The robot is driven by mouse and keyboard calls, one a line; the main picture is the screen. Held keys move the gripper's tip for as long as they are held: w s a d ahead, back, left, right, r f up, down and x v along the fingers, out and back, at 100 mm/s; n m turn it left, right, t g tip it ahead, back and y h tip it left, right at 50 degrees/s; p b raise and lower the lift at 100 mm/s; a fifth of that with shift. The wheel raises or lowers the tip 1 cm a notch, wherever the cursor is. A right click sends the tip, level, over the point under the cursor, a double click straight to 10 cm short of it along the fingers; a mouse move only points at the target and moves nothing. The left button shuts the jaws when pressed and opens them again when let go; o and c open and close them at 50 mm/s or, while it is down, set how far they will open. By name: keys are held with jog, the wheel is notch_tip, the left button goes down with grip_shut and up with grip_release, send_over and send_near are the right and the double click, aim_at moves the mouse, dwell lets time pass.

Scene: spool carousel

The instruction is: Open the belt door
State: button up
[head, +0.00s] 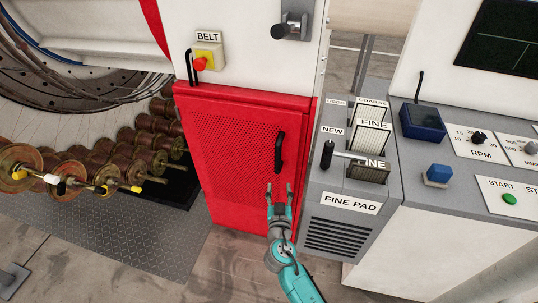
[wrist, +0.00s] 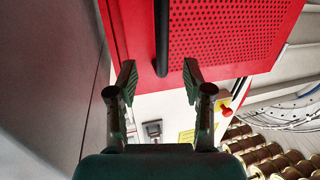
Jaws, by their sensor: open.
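The red belt door (head: 235,190) has a perforated upper panel and looks closed, under the BELT label (head: 208,37). Its black vertical bar handle (head: 279,152) is near the door's right edge. My gripper (head: 279,188) is open and empty in front of the door, just below the handle in the head view. In the wrist view the door (wrist: 215,35) fills the top, and the end of the handle (wrist: 161,45) lines up between my open fingertips (wrist: 160,78). I cannot tell how far the fingers are from the handle in depth.
A red stop button (head: 200,64) on a yellow box is above the door. The grey FINE PAD unit (head: 340,240) with a black-knobbed lever (head: 327,153) stands close on the right. Brown spools (head: 150,145) are at the left. Floor (head: 225,265) in front is clear.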

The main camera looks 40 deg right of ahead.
aim_at(278, 158)
jog(key=shift+m+h, duration=0.4)
jog(key=shift+h, duration=0.1)
jog(key=x, duration=0.4)
jog(key=r+x, duration=0.1)
jog(key=x, duration=0.8)
jog(key=shift+w+a+r, duration=0.15)
jog(key=shift+w+r, duration=0.25)
jog(key=shift+w, duration=0.15)
grip_shut()
